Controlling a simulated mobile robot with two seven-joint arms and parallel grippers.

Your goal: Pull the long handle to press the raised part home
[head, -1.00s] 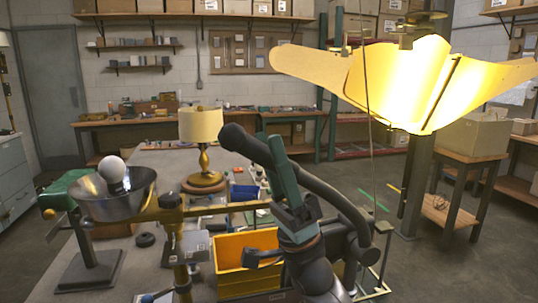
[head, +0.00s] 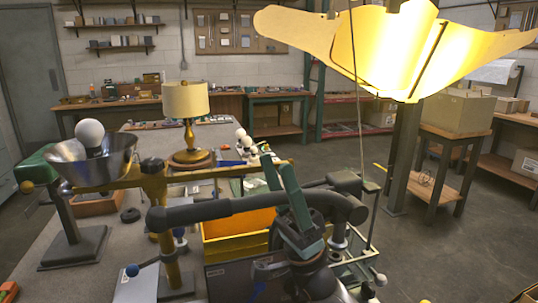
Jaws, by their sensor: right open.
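Which part is the raised one is not clear. A white bulb (head: 90,134) sits in a metal bowl (head: 63,165) at the left, by the end of a brass beam (head: 225,174). My left gripper is not in view.
A yellow bin (head: 222,246) stands behind the handle. A brass table lamp (head: 187,105) stands farther back.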

